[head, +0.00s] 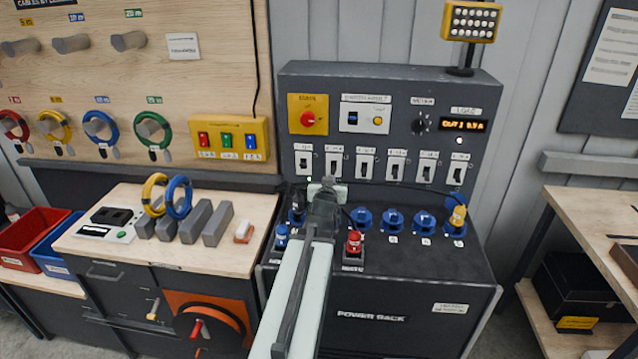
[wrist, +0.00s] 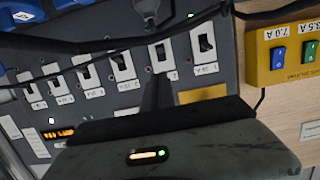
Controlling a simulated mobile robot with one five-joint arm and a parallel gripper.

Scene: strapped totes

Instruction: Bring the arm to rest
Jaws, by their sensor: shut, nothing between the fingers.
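My arm reaches up from the bottom of the head view to the power rack (head: 400,290). My gripper (head: 327,184) is at the lower front of the rack's upright panel, just below the row of switches. In the wrist view my gripper (wrist: 158,82) is shut, with its thin dark fingers together and nothing held. The fingers point at the panel close to a white switch (wrist: 162,57); whether they touch it I cannot tell. The arm hides part of the rack's top and some sockets.
Blue sockets (head: 392,221) and a red plug (head: 354,243) stand close right of the arm. A yellow plug (head: 458,216) sits farther right. Black cable (wrist: 120,42) runs near the gripper. A wooden workbench (head: 240,200) with cable coils is at left; another bench (head: 590,225) at right.

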